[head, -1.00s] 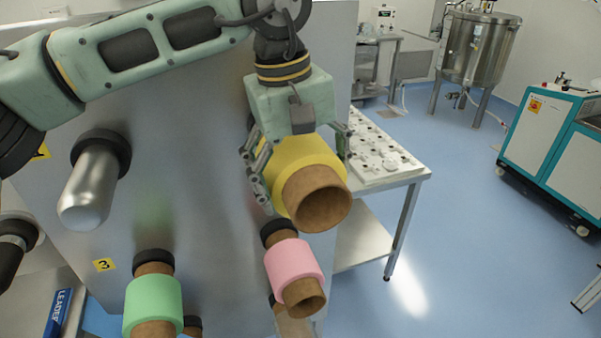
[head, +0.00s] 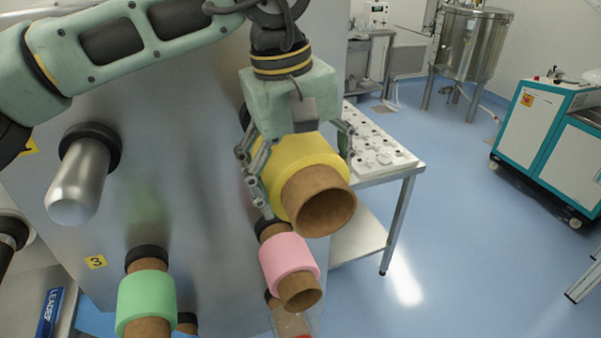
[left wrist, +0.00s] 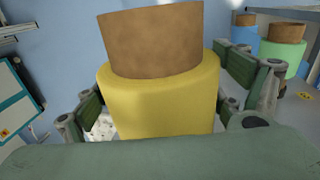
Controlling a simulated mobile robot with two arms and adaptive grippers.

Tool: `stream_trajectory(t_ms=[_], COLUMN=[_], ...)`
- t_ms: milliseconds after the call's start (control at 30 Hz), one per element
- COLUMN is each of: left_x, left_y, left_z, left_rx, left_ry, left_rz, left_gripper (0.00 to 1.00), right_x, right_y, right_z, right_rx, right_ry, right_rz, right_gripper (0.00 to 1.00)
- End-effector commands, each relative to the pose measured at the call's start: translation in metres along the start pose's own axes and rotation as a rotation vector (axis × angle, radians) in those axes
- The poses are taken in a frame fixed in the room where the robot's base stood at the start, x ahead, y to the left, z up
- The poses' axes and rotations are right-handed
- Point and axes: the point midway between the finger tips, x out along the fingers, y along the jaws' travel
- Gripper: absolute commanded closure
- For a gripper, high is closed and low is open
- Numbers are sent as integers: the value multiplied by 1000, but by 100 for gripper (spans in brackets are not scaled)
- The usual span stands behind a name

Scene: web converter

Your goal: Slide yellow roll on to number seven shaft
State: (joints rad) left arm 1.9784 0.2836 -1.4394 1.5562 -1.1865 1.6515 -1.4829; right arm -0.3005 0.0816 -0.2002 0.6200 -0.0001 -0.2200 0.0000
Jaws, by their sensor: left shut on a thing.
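The yellow roll (head: 293,165) on its brown cardboard core (head: 318,200) is in my left gripper (head: 297,160), whose fingers close on it from both sides. In the left wrist view the roll (left wrist: 160,105) fills the middle between the fingers, its core (left wrist: 152,40) standing out. The roll is in front of the upper right of the metal panel; any shaft directly behind it is hidden, though a dark collar edge shows behind the gripper. A bare silver shaft (head: 78,185) is at the left. No number seven label is readable. My right gripper is not in view.
A pink roll (head: 288,262) sits on a shaft just below the yellow one. A green roll (head: 147,300) is at the lower left beside a label 3 (head: 95,262). A steel table (head: 390,178) with small white parts stands behind at the right. Blue floor (head: 470,230) is open farther right.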

Motion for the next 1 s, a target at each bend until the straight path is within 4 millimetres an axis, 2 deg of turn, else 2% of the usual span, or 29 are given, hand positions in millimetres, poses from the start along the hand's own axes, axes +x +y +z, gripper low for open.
stream_trajectory(t_ms=[600,1000], left_x=[0,-1], left_y=[0,0], left_z=[30,33], left_rx=[1,0], left_ry=[1,1], left_rz=[2,1], left_gripper=[60,60], right_x=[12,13], right_y=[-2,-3], right_z=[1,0], right_rx=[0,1], right_ry=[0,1], right_rz=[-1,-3], right_gripper=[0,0])
